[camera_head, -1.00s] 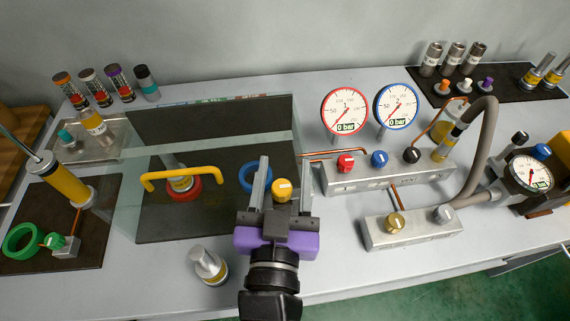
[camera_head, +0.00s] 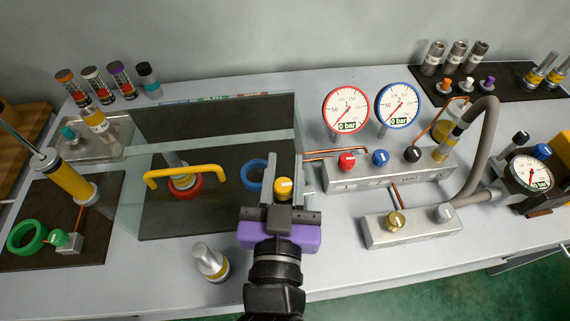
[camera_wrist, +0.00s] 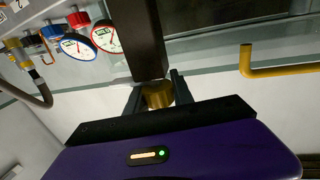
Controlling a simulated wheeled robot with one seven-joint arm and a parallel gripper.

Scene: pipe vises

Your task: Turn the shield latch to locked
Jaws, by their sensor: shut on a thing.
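The shield latch is a yellow knob (camera_head: 283,188) with a light mark on top, at the right front edge of the clear shield (camera_head: 215,139). My gripper (camera_head: 284,180) is shut on the yellow knob, with one finger on each side of it. In the wrist view the knob (camera_wrist: 158,95) shows between the fingers, partly hidden by the purple and black gripper body. The shield has a yellow handle (camera_head: 184,173) and stands over a dark plate with a red ring (camera_head: 186,184) and a blue ring (camera_head: 254,174).
Right of my gripper stand a valve block (camera_head: 385,172) with red, blue and black knobs, two gauges reading 0 bar, and a front block (camera_head: 415,226). A metal fitting (camera_head: 211,263) stands on the bench at the front left of my gripper.

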